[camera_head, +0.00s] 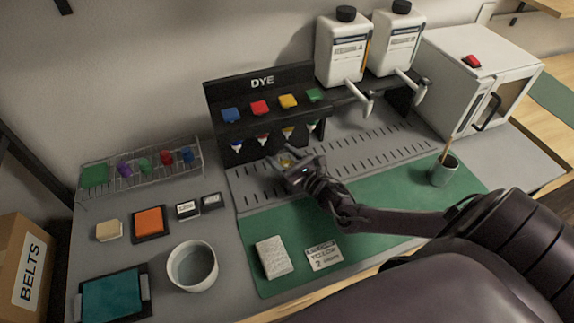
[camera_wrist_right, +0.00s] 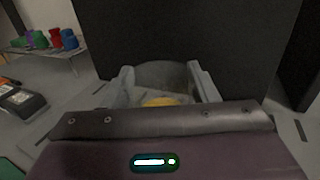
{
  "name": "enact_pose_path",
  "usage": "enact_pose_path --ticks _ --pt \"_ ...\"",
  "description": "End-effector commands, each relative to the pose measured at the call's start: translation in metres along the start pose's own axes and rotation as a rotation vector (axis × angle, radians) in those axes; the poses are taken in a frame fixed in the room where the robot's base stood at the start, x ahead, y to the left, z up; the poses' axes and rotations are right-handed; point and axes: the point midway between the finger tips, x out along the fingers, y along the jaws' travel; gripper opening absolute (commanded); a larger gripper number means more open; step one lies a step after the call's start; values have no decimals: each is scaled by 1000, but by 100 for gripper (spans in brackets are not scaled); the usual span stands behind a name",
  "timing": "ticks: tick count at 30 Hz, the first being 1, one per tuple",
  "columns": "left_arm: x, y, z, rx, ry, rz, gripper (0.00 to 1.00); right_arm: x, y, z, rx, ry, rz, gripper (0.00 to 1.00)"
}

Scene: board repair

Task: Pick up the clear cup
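The clear cup (camera_wrist_right: 165,75) shows between the fingers of my right gripper (camera_wrist_right: 166,84) in the right wrist view, with yellow at its bottom. In the head view my right gripper (camera_head: 287,163) is at the drip tray below the dye rack, near the yellow dispenser. A small yellow spot shows at its fingertips, and the cup's walls are hard to make out there. The fingers stand apart on either side of the cup. I cannot tell whether they press on it. My left gripper is not in view.
The black dye rack (camera_head: 262,84) stands just behind the gripper. A grey pot with a brush (camera_head: 444,172) stands right on the green mat (camera_head: 400,192). A white bowl (camera_head: 192,268), a sponge block (camera_head: 272,257) and a label card (camera_head: 322,254) are at the front.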

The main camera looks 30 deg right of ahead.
Motion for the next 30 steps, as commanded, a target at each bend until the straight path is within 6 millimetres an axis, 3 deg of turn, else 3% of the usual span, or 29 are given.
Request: enact_pose_path --ticks 1,7,22,30 --pt "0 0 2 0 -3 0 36 0 0 0 0 0 0 47" --pt "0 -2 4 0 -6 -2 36 0 0 0 0 -1 0 22" --pt "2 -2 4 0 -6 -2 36 -6 2 6 0 -1 1 22" --pt "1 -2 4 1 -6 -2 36 -8 3 29 -1 -2 0 22"
